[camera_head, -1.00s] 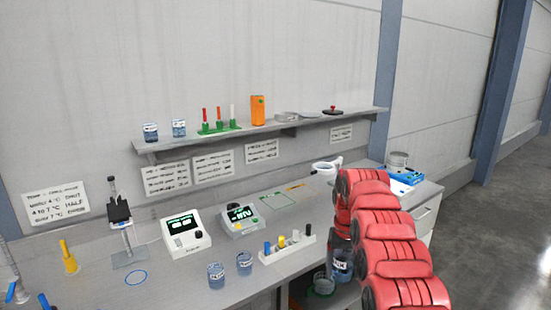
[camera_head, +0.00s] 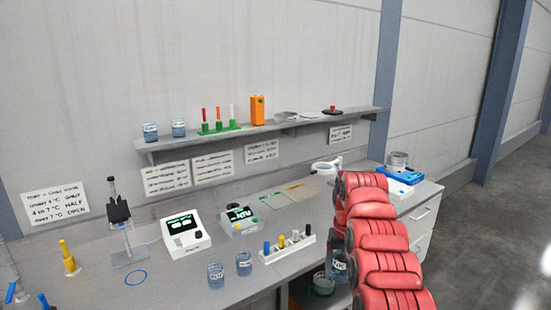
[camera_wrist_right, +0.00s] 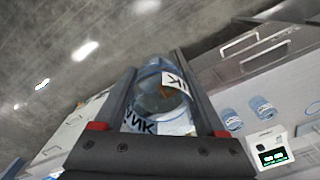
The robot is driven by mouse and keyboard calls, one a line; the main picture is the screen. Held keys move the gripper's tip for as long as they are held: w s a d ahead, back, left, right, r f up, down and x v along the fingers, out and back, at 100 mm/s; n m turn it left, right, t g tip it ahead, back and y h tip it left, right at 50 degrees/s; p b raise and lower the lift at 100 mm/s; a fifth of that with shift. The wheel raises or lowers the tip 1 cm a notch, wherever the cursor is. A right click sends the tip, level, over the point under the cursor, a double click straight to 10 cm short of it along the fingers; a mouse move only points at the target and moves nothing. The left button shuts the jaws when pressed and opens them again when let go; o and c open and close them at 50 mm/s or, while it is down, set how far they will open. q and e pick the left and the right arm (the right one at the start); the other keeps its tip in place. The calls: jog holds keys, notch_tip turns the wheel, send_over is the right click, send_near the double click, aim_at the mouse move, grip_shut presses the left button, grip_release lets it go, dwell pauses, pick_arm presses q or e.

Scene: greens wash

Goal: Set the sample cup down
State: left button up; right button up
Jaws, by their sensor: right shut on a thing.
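The sample cup (camera_wrist_right: 158,105) is a clear cup with a white label and dark lettering. It sits between the two dark fingers of my right gripper (camera_wrist_right: 160,88), which is shut on it. In the head view the cup (camera_head: 337,268) shows partly beside my red right arm, in front of the bench's front edge. The arm hides much of it and most of the gripper. Two similar labelled cups (camera_head: 216,275) (camera_head: 244,263) stand on the bench (camera_head: 180,285) near its front edge. My left gripper is out of view.
A blue ring mark (camera_head: 136,278) lies bare on the bench. A white rack (camera_head: 287,247) with coloured vials stands near the front edge, left of my arm. Two meters (camera_head: 185,235) (camera_head: 239,220) stand behind. Green and orange outlines (camera_head: 278,200) lie further back. A wall shelf (camera_head: 265,130) runs above.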

jog(key=shift+s+a+f, duration=0.15)
jog(key=shift+s+f, duration=0.2)
jog(key=shift+s, duration=0.2)
jog(key=shift+s+a+f, duration=0.15)
jog(key=shift+s+f, duration=0.15)
jog(key=shift+s, duration=0.2)
notch_tip(320, 180, down, 6)
jog(key=s+b, duration=0.1)
jog(key=b, duration=0.4)
jog(key=shift+f+b, duration=0.15)
jog(key=shift+b, duration=0.2)
jog(key=shift+w+d, duration=0.1)
